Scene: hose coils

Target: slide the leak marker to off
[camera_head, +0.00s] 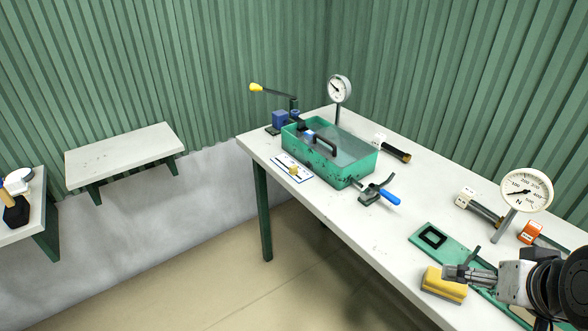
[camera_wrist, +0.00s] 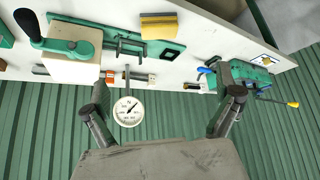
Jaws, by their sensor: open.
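The leak marker (camera_head: 294,170) is a small yellow-tan knob on a white, blue-edged plate (camera_head: 285,164). The plate lies on the bench at the front-left of the green tank. The plate's lettering is too small to read. In the wrist view the plate (camera_wrist: 261,59) shows small at the upper right, beyond my right finger. My gripper (camera_head: 458,270) is open and empty at the lower right of the head view, near a yellow block and well away from the marker. In the wrist view my gripper (camera_wrist: 163,88) has its fingers spread wide.
The green tank (camera_head: 345,170) stands beside the marker, with a yellow-tipped lever (camera_head: 272,91) behind. A blue-handled clamp (camera_head: 383,193) lies to its right. Gauges (camera_head: 526,190), a yellow block (camera_head: 443,283) and a green plate (camera_head: 440,241) are nearer my arm. The bench's front middle is clear.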

